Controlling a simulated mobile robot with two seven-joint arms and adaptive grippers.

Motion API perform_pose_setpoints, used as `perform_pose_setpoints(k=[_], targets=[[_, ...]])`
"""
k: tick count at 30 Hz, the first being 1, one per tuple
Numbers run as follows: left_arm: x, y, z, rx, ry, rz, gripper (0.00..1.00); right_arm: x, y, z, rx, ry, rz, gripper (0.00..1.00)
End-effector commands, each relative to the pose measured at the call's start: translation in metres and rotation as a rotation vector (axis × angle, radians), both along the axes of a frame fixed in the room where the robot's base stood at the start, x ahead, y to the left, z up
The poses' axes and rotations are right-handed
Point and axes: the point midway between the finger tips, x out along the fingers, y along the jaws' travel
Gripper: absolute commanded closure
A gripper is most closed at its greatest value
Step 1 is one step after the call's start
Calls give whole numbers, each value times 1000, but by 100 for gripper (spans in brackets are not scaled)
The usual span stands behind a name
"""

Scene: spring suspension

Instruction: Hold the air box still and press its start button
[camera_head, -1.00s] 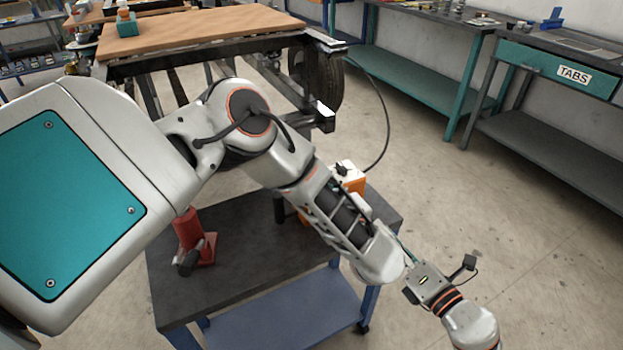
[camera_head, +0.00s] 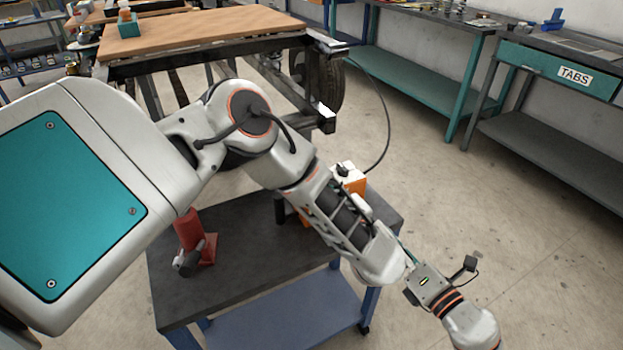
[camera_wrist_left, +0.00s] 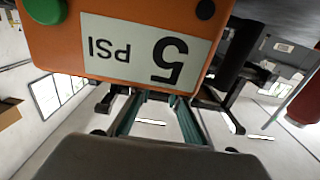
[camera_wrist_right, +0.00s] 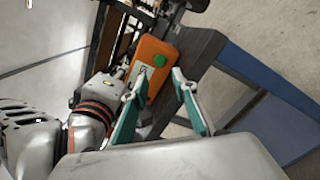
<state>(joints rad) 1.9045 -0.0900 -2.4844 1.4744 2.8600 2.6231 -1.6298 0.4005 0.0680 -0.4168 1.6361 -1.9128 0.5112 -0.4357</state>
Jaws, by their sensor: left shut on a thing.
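The orange air box (camera_head: 356,186) stands on the dark-topped cart (camera_head: 240,285), largely hidden behind my left forearm in the head view. In the left wrist view the box (camera_wrist_left: 145,62) is close, with its "5 PSI" label upside down and the green start button (camera_wrist_left: 45,9) at the top left. My left gripper (camera_wrist_left: 155,96) is shut on the air box; the exact contact is hard to see. My right gripper (camera_wrist_right: 159,76) is open, its fingers pointing towards the box, with the green button (camera_wrist_right: 159,60) beyond the gap between the fingertips. Its fingers (camera_head: 406,252) are partly hidden in the head view.
A red jack (camera_head: 192,240) stands on the cart's left side. Behind is a frame with a wooden top (camera_head: 200,32) and a wheel. A dark hose (camera_head: 387,120) curves down towards the box. Workbenches (camera_head: 545,130) line the right wall. The floor right of the cart is clear.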

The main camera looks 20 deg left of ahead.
Motion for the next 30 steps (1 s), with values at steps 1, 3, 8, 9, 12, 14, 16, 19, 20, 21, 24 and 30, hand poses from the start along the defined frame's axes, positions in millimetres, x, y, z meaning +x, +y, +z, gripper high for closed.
perform_pose_setpoints(k=[1, 3, 8, 9, 12, 14, 16, 19, 20, 21, 24, 30], targets=[[0, 0, 0, 0, 0, 0, 100, 0, 0, 0, 0, 0, 0, 72], [0, 0, 0, 0, 0, 0, 100, 0, 0, 0, 0, 0, 0, 72], [0, 0, 0, 0, 0, -1, 100, 0, 0, 0, 0, 0, 0, 93], [0, 0, 0, 0, 0, -1, 100, 0, 0, 0, 0, 0, 0, 100], [0, 0, 0, 0, 0, -1, 100, 0, 0, 0, 0, 0, 0, 100], [0, 0, 0, 0, 0, 0, 100, 0, 0, 0, 0, 0, 0, 100], [0, 0, 0, 0, 0, 0, 100, 0, 0, 0, 0, 0, 0, 100], [0, 0, 0, 0, 0, 0, 100, 0, 0, 0, 0, 0, 0, 100], [0, 0, 0, 0, 0, 0, 100, 0, 0, 0, 0, 0, 0, 100], [0, 0, 0, 0, 0, 0, 100, 0, 0, 0, 0, 0, 0, 100], [0, 0, 0, 0, 0, -1, 100, 0, 0, 0, 0, 0, 0, 100], [0, 0, 0, 0, 0, -1, 100, 0, 0, 0, 0, 0, 0, 100]])
